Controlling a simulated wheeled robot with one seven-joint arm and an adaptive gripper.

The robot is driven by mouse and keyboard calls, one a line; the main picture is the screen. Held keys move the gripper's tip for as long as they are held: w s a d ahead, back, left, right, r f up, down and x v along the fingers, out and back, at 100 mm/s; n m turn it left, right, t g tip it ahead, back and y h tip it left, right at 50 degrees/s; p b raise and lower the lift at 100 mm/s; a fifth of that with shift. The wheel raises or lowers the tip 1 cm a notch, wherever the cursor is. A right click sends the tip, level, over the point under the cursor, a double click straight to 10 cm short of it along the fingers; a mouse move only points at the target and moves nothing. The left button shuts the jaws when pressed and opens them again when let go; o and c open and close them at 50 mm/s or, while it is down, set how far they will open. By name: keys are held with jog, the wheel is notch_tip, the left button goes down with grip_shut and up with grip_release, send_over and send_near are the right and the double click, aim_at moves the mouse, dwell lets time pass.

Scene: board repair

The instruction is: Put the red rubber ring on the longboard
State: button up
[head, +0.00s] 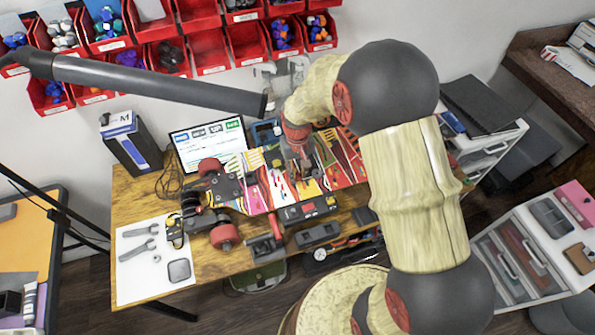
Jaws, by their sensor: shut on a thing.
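The longboard (255,196) lies across the wooden workbench with a bright patterned deck. Its left end shows a dark truck and two red wheels, one at the back (209,166) and one at the front (223,236). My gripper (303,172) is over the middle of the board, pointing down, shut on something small. My arm and the gripper hide what is held and part of the board behind it. I cannot make out the red rubber ring clearly, nor whether the gripper touches the deck.
A white mat (150,285) with wrenches lies at the bench's left. A laptop (210,142) and a black box (131,143) stand behind the board. Dark tools (318,234) lie along the front. Red bins (208,50) hang on the wall. Drawer units (525,250) stand at right.

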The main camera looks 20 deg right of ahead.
jog(key=shift+f, duration=0.6)
dwell(0.8)
jog(key=o, duration=0.9)
jog(key=shift+o, duration=0.6)
jog(key=shift+c, duration=0.9)
notch_tip(320, 180, up, 8)
jog(key=p, duration=0.4)
jog(key=shift+f+p, duration=0.25)
jog(key=shift+p, duration=0.15)
